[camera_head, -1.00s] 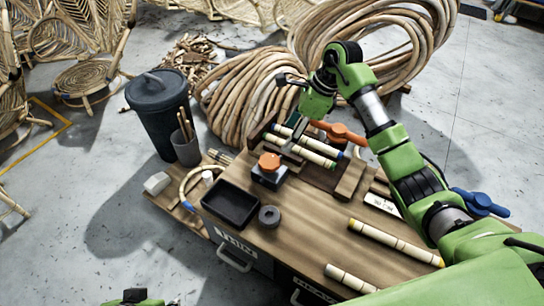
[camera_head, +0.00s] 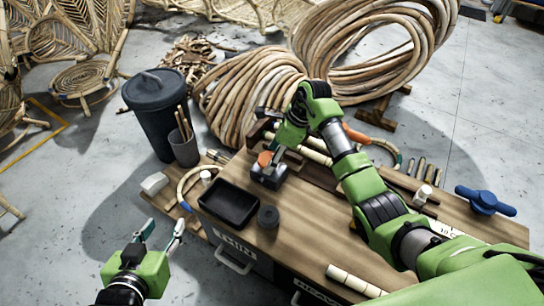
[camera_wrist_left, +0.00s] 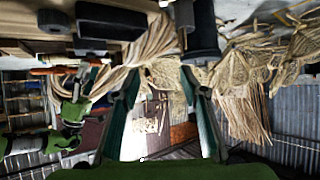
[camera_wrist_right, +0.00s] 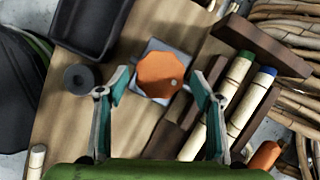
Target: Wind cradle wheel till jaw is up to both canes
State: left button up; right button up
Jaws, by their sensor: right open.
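Two pale canes with dark bands lie side by side in a brown wooden cradle, the green-ended cane (camera_wrist_right: 238,70) and the blue-ended cane (camera_wrist_right: 250,103) in the right wrist view. A dark wooden bar (camera_wrist_right: 262,46) crosses near their far ends. Any gap between jaw and canes is unclear. An orange lobed wheel (camera_head: 356,133) shows behind my right arm, mostly hidden. My right gripper (camera_wrist_right: 160,88) is open above an orange knob (camera_wrist_right: 160,72) on a grey block, left of the canes. My left gripper (camera_head: 164,234) is open and empty, off the table's left side.
A black tray (camera_head: 229,204) and dark ring (camera_head: 268,217) sit at the table's left. A blue lobed wheel (camera_head: 484,201) is at the right. A loose cane (camera_head: 352,280) lies at the front edge. A dark bin (camera_head: 155,110) and large cane coils (camera_head: 245,100) stand beyond.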

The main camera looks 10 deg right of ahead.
jog(key=shift+f, duration=0.1)
jog(key=c, duration=1.1)
